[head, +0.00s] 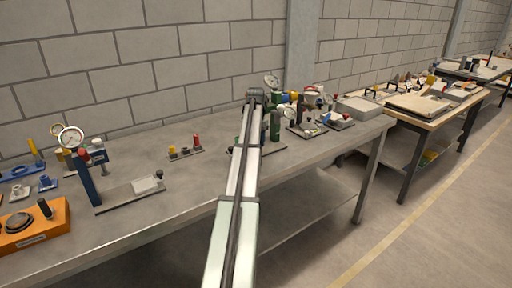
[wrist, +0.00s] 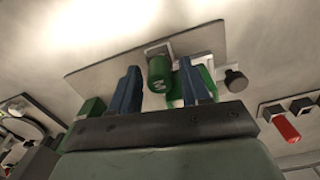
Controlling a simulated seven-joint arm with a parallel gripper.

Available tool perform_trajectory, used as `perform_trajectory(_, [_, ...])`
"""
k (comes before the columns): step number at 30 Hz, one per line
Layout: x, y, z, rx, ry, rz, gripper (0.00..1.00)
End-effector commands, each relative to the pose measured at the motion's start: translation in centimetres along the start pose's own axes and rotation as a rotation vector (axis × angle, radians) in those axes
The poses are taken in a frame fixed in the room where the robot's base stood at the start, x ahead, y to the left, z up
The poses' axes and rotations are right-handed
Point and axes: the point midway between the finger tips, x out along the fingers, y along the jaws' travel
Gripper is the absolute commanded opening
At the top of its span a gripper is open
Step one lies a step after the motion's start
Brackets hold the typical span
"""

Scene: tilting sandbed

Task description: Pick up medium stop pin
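A green cylinder with a pale mark like an M on its end, which looks like the medium stop pin (wrist: 159,68), stands at a grey plate (wrist: 205,45) in the wrist view. My gripper (wrist: 162,78) shows two blue fingers, set wide apart, one on each side of the green cylinder in the picture. Gaps show between the cylinder and the fingers, and I cannot tell how far beyond the fingertips it is. More green parts show behind the right finger and left of the left finger. In the head view my arm hides the gripper and much of this spot.
A small rack with a red pin (head: 196,141) and a yellow pin (head: 172,151) stands left of my arm. A dark knob (wrist: 236,79) is close to my right finger. A dial gauge stand (head: 84,175) is at the left.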

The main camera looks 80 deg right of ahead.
Motion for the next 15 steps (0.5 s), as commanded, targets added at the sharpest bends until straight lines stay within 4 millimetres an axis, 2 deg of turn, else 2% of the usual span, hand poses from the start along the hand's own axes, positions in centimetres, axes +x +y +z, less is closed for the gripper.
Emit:
perform_trajectory(1, [-0.01,0.0,0.0,0.0,0.0,0.0,0.42])
perform_trajectory(12, [-0.02,0.0,0.0,0.0,0.0,0.0,0.06])
perform_trajectory(15, [-0.02,0.0,0.0,0.0,0.0,0.0,0.0])
